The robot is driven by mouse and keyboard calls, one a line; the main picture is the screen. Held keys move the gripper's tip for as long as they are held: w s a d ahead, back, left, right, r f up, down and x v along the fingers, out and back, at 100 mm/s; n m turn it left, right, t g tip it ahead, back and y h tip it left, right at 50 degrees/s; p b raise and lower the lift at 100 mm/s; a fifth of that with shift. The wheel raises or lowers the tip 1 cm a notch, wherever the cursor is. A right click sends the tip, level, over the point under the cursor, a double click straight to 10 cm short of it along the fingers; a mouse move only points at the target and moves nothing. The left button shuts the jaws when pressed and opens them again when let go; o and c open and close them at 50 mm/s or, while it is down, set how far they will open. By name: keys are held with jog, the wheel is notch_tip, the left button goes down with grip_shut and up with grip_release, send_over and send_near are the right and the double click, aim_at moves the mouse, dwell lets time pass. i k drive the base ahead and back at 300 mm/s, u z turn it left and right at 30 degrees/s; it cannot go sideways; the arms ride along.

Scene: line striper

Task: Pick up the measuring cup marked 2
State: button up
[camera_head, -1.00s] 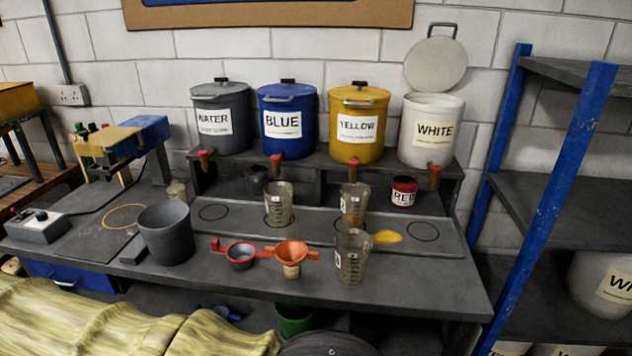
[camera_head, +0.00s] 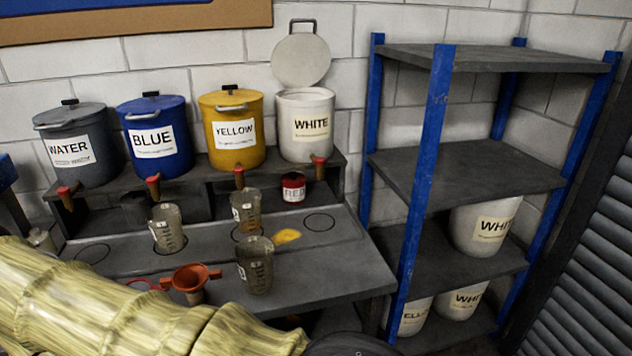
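Three clear measuring cups stand on the grey bench. One cup (camera_head: 167,228) is at the left under the blue tub's tap. A second cup (camera_head: 246,211) is under the yellow tub's tap. A third cup (camera_head: 256,268) stands nearer the front edge, right of an orange funnel (camera_head: 191,280). Each has a small white label, but the digits are too small to read surely, so I cannot tell which is marked 2. My gripper is not in view. A pale yellow sleeved arm part crosses the lower left and hides the bench's front left.
Tubs labelled WATER (camera_head: 76,146), BLUE (camera_head: 153,138), YELLOW (camera_head: 232,130) and open WHITE (camera_head: 305,125) stand on a raised shelf. A RED tin (camera_head: 293,187) and yellow spill (camera_head: 286,236) are nearby. A blue-posted rack (camera_head: 430,150) stands right of the bench.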

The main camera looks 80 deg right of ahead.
aim_at(246, 207)
jog(key=z, duration=1.8)
